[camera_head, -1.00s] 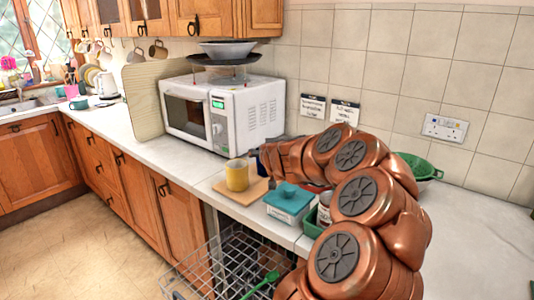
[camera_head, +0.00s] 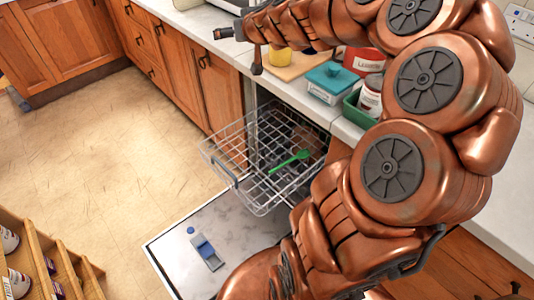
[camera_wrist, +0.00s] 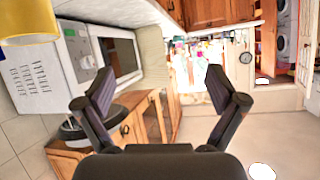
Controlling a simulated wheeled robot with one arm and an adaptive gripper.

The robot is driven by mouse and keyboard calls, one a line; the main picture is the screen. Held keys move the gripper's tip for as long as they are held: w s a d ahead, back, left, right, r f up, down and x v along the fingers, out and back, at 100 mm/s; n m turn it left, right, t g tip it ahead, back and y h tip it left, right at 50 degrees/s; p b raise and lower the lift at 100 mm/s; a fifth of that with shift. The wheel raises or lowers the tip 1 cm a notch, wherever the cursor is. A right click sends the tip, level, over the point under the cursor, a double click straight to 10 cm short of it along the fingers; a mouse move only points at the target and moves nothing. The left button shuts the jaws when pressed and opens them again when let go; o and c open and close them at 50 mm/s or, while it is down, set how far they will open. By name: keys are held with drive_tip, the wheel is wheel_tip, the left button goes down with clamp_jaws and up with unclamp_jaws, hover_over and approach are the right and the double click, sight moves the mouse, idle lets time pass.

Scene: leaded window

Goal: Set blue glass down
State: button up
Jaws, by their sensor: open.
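I cannot make out a blue glass in either view. My gripper (camera_wrist: 158,82) is open, with nothing between its two dark fingers in the wrist view. In the head view my gripper (camera_head: 240,50) is beyond the counter's front edge, left of the yellow mug (camera_head: 280,60). The yellow mug also shows at the top left of the wrist view (camera_wrist: 28,20), outside the fingers. The arm hides part of the counter.
The pulled-out dishwasher rack (camera_head: 232,176) holds a green spoon (camera_head: 290,161). The dishwasher door (camera_head: 235,245) lies open below. A wooden shelf (camera_head: 38,258) stands at lower left; open floor lies between.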

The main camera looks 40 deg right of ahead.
drive_tip(key=s+a+f+n+g+y, duration=0.25)
drive_tip(key=s+a, duration=0.45)
drive_tip(key=a, duration=0.4)
drive_tip(key=s+a+f+n+g+y, duration=0.2)
drive_tip(key=s+a+f+g+y, duration=0.3)
drive_tip(key=a, duration=0.6)
drive_tip(key=s+d+f+m+g+h, duration=0.1)
drive_tip(key=s+f+g+h, duration=0.2)
drive_tip(key=s, duration=1.1)
drive_tip(key=s+f+g+h, duration=0.3)
drive_tip(key=s+g, duration=0.1)
drive_tip(key=s, duration=1)
drive_tip(key=shift+d+m, duration=0.35)
drive_tip(key=shift+s, duration=0.1)
wheel_tip(320, 180, up, 3)
drive_tip(key=p, duration=0.3)
drive_tip(key=shift+r, duration=0.1)
